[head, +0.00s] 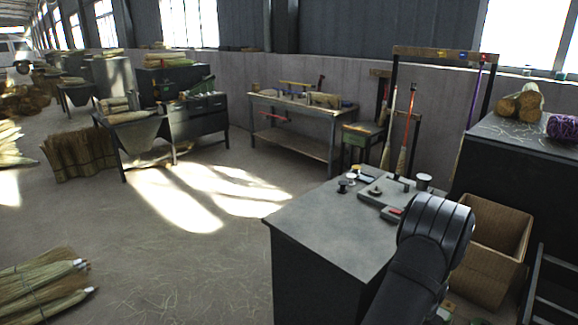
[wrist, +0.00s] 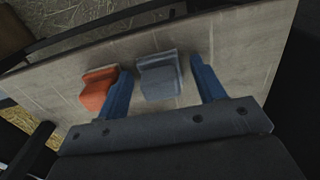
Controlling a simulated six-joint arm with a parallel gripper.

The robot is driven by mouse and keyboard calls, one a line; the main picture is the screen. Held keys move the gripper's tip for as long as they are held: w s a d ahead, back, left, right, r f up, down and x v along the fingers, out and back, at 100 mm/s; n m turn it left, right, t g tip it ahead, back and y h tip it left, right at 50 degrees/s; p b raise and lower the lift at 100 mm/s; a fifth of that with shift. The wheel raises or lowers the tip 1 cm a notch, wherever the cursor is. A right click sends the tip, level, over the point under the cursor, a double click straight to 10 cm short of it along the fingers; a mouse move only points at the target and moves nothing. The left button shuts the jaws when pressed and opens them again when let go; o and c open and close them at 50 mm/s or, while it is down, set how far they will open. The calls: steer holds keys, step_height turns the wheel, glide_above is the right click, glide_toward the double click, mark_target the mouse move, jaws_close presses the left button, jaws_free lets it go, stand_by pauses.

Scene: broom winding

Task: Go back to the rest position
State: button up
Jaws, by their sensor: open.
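My gripper (wrist: 158,68) shows in the wrist view with its two blue fingers spread apart. A grey-blue block (wrist: 158,80) lies in view between the fingers, with a gap to each. An orange-red block (wrist: 98,88) lies just left of the left finger. Both blocks appear to lie on a grey surface (wrist: 235,45); I cannot tell how high the fingers are above it. In the head view my dark arm reaches over the right side of the grey-topped workbench (head: 315,222), and my gripper is hidden behind it.
Small spools (head: 343,186) and a metal fixture plate (head: 375,192) stand on the bench's far part. A brown open bin (head: 490,250) is right of my arm, beside a dark cabinet (head: 500,160). The bench's left front is clear. Broom bundles (head: 40,285) lie on the floor left.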

steer(key=r, duration=0.3)
steer(key=s+r, duration=0.1)
steer(key=r, duration=0.1)
steer(key=shift+d+r, duration=0.1)
steer(key=shift+d, duration=0.15)
steer(key=s+d+r, duration=0.3)
steer(key=s+r, duration=0.3)
steer(key=s, duration=0.3)
steer(key=w+a+f+n, duration=0.1)
steer(key=w+a+n, duration=0.1)
steer(key=w+a, duration=0.5)
steer(key=w+a+f+n, duration=0.15)
steer(key=w+a, duration=0.25)
steer(key=a, duration=0.6)
steer(key=w+a+n, duration=0.2)
steer(key=a, duration=0.8)
steer(key=w+a+f+n, duration=0.1)
steer(key=w+a+n, duration=0.1)
steer(key=a, duration=0.8)
steer(key=shift+w+a+n, duration=0.25)
steer(key=shift+w+n, duration=0.1)
steer(key=shift+w, duration=0.05)
steer(key=shift+o, duration=0.3)
